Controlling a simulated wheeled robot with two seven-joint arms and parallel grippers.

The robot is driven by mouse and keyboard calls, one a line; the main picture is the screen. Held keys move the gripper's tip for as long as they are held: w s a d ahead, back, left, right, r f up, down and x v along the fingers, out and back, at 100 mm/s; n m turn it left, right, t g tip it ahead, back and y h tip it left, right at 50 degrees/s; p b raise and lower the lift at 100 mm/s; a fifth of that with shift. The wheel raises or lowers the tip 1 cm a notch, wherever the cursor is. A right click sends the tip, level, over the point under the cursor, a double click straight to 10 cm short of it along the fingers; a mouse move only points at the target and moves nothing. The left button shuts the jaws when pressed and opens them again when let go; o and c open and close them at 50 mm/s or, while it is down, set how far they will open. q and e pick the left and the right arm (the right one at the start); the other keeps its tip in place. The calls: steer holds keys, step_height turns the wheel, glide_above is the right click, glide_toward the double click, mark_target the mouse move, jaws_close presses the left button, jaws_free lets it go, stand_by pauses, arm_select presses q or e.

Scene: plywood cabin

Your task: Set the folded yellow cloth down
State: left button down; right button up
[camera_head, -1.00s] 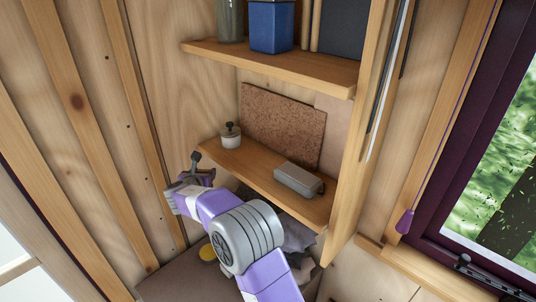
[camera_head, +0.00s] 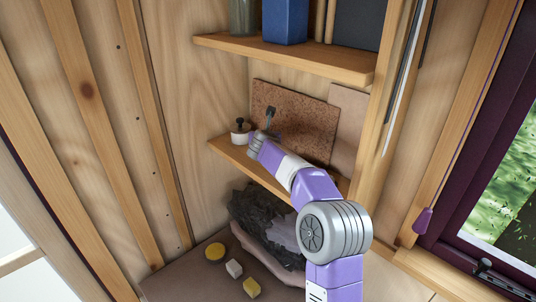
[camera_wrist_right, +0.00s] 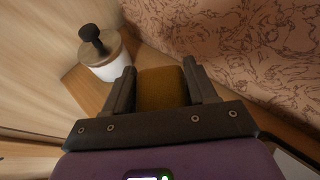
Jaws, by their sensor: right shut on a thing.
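My right gripper (camera_head: 268,120) is over the left part of the middle shelf (camera_head: 222,147), in front of a brown speckled board. In the right wrist view, the folded yellow cloth (camera_wrist_right: 162,90) sits between the two dark fingers of this gripper (camera_wrist_right: 161,76), which are shut on it. The cloth looks mustard brown there. In the head view I cannot make it out behind the gripper and wrist. I cannot tell whether the cloth touches the shelf. My left gripper is not in view.
A white jar with a dark knob (camera_head: 240,131) stands on the shelf just left of my gripper; it also shows in the wrist view (camera_wrist_right: 102,60). The speckled board (camera_head: 300,125) leans behind. An upper shelf (camera_head: 290,57) overhangs. Below lie dark crumpled fabric (camera_head: 262,215) and small yellow and white pieces.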

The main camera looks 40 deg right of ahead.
steer(key=shift+f+b, duration=1)
steer(key=shift+f, duration=1.3)
steer(key=shift+f, duration=0.15)
steer(key=o, duration=1)
steer(key=shift+r, duration=0.2)
steer(key=shift+s+a+r, duration=0.15)
steer(key=shift+s+a, duration=0.05)
steer(key=shift+s, duration=0.05)
steer(key=b+v, duration=0.1)
steer(key=v, duration=1)
steer(key=shift+s+a, duration=0.15)
steer(key=shift+s, duration=0.05)
